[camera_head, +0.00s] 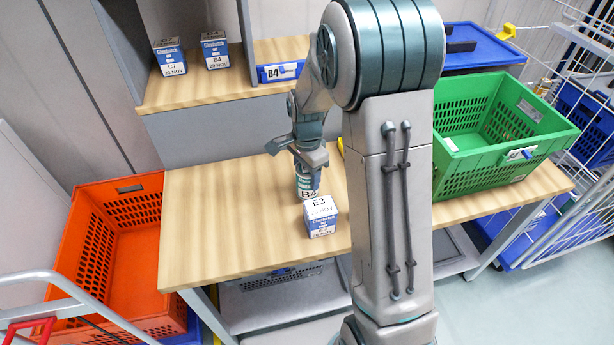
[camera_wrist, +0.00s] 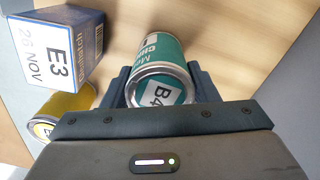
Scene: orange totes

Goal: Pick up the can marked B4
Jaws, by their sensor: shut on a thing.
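The can marked B4 (camera_wrist: 163,55) is teal with a silver rim, and its B4 label shows on the end facing the wrist camera. The can also shows in the head view (camera_head: 307,185), below my gripper (camera_head: 309,163), over the wooden table (camera_head: 215,225). In the wrist view my gripper (camera_wrist: 163,88) has one finger on each side of the can and is shut on it. I cannot tell whether its base touches the table.
A box marked E3 (camera_head: 321,217) stands close by the can. In the wrist view a yellow can (camera_wrist: 72,102) is near that box. Boxes C7 (camera_head: 170,58) and B4 (camera_head: 214,50) stand on the shelf. An orange tote (camera_head: 125,187) is left; a green tote (camera_head: 470,165) is right.

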